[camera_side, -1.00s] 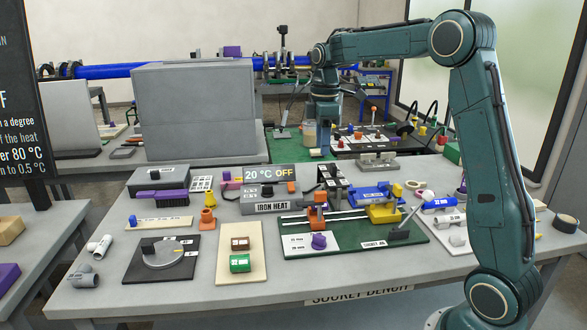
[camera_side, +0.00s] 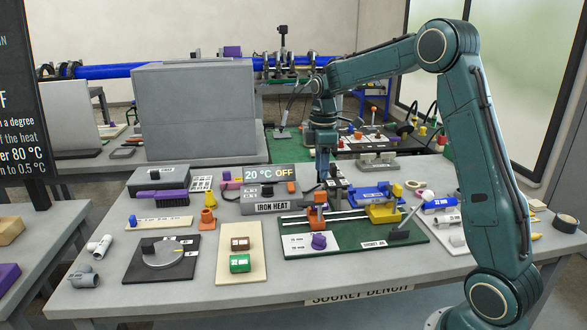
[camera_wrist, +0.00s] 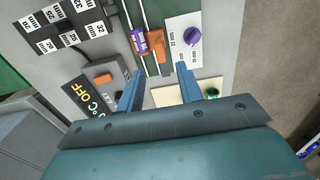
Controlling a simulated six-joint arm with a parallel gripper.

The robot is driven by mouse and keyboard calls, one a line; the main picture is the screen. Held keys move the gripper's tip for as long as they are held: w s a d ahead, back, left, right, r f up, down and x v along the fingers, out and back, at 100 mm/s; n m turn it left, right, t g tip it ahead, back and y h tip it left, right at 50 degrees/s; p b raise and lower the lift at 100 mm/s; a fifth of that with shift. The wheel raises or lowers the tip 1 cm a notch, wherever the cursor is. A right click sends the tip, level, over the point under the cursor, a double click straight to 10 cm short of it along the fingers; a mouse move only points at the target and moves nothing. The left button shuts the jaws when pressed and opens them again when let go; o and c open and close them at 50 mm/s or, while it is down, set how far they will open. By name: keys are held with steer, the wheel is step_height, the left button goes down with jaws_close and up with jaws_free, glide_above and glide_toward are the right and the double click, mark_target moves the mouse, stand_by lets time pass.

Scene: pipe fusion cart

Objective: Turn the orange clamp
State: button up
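The orange clamp (camera_side: 317,212) stands on the rails of the green socket jig board (camera_side: 345,246), toward its left end. In the wrist view the orange clamp (camera_wrist: 150,47) lies just beyond the fingertips, with a purple piece (camera_wrist: 139,38) at its side. My gripper (camera_side: 323,178) hangs above the bench, behind and above the clamp, apart from it. In the wrist view the two blue fingers of my gripper (camera_wrist: 156,78) are spread with nothing between them.
A purple knob (camera_side: 319,241) stands on a white card in front of the clamp. A yellow clamp (camera_side: 384,212) with a blue piece (camera_side: 370,193) is to the right. The iron heat box (camera_side: 268,202) and its 20 °C OFF display (camera_side: 270,174) stand left of my gripper.

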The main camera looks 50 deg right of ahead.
mark_target(320, 192)
step_height(320, 192, down, 7)
steer(key=shift+f, duration=0.2)
stand_by(0.4)
jaws_close()
